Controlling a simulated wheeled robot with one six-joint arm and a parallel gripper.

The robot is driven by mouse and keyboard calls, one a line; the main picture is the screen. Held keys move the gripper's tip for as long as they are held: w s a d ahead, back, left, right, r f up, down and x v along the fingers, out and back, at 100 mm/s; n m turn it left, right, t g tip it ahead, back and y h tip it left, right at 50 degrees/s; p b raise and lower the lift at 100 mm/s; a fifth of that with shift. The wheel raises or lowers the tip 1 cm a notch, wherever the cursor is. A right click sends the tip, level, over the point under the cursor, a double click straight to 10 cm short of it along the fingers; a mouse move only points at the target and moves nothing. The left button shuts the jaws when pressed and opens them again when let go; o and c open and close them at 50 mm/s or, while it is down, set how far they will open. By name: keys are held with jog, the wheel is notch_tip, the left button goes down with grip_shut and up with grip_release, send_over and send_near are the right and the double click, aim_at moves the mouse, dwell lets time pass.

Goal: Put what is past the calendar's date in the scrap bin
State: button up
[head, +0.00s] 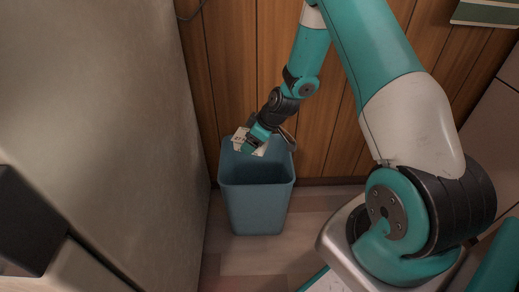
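The blue-grey scrap bin (256,207) stands upright on the floor against the wooden wall, its mouth open upward. My gripper (251,146) points down over the far left part of the bin's mouth. It is shut on a small white item (240,137) with dark printing, which looks like a date too small to read for sure. The item is at the bin's rim level or a little above; its exact height I cannot tell. My gripper's fingers partly cover it. No readable calendar is in view.
A large grey-beige panel (110,110), like an appliance side, fills the left. A green and white sheet (487,13) is cut off at the top right wall. Bare floor (222,262) lies in front of the bin. A dark box-like part (25,225) is at the left edge.

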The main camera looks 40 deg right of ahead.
jog(key=d+f+n+b, duration=0.1)
jog(key=n, duration=0.1)
jog(key=d+f+n+g+y+b, duration=0.1)
jog(key=d+n, duration=0.1)
jog(key=shift+d+f, duration=0.1)
jog(key=shift+d, duration=0.05)
notch_tip(320, 180, down, 6)
jog(key=b, duration=0.4)
jog(key=shift+b, duration=0.4)
jog(key=shift+r, duration=0.2)
jog(key=o, duration=1.1)
jog(key=shift+c, duration=0.2)
jog(key=p+v, duration=0.7)
jog(key=v, duration=1)
jog(key=shift+w+d+r, duration=0.2)
jog(key=shift+w+d, duration=0.05)
jog(key=shift+d, duration=0.15)
